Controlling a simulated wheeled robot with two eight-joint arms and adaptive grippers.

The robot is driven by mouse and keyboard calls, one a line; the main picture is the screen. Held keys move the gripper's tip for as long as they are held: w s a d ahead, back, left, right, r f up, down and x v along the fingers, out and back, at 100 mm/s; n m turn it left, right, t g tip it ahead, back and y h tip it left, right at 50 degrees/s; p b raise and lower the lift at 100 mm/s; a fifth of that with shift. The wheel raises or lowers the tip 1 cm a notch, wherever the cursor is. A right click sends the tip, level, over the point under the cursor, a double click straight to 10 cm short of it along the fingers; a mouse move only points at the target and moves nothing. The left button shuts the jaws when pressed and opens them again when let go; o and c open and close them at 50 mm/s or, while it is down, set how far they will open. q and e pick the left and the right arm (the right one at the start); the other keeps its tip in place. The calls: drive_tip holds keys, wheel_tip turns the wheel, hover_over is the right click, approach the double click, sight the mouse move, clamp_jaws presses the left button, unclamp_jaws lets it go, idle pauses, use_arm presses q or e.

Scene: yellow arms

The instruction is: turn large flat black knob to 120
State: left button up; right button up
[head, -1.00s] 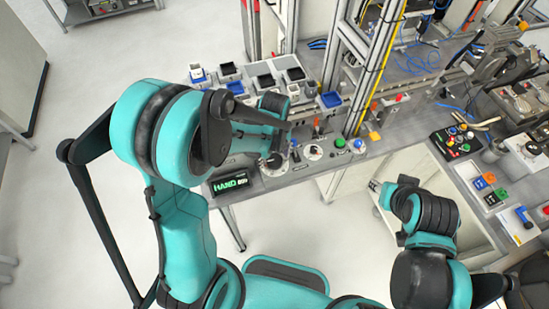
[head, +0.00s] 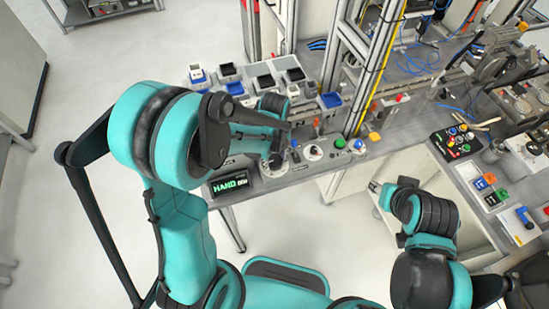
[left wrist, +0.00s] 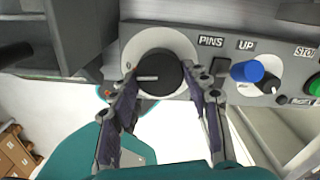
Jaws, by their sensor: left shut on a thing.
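The large flat black knob (left wrist: 160,72) sits on a round white dial plate (left wrist: 140,47) in the left wrist view. A white line on the knob points to the left in that view. The fingers of my left gripper (left wrist: 163,82) are on either side of the knob and shut on it. No dial numbers can be read. In the head view my left gripper (head: 275,161) is at the front edge of the console and mostly covers the knob. My right arm is at the right, but its gripper does not show.
A blue knob (left wrist: 247,71) stands right of the black knob, near labels "PINS" and "UP", with a green button (left wrist: 314,87) further right. A display (head: 230,183) reading "HAND" is left of the gripper.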

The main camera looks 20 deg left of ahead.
use_arm(q)
drive_tip(key=n+b, duration=0.1)
drive_tip(key=n, duration=0.3)
drive_tip(key=n+b, duration=0.1)
drive_tip(key=n, duration=0.7)
drive_tip(key=shift+w+n+b, duration=0.1)
drive_tip(key=shift+n+b, duration=0.2)
drive_tip(key=n, duration=0.4)
drive_tip(key=shift+b, duration=0.3)
drive_tip(key=n, duration=0.9)
drive_tip(key=shift+w+a+b, duration=0.1)
drive_tip(key=shift+b, duration=0.25)
drive_tip(key=n, duration=0.5)
drive_tip(key=shift+n, duration=2)
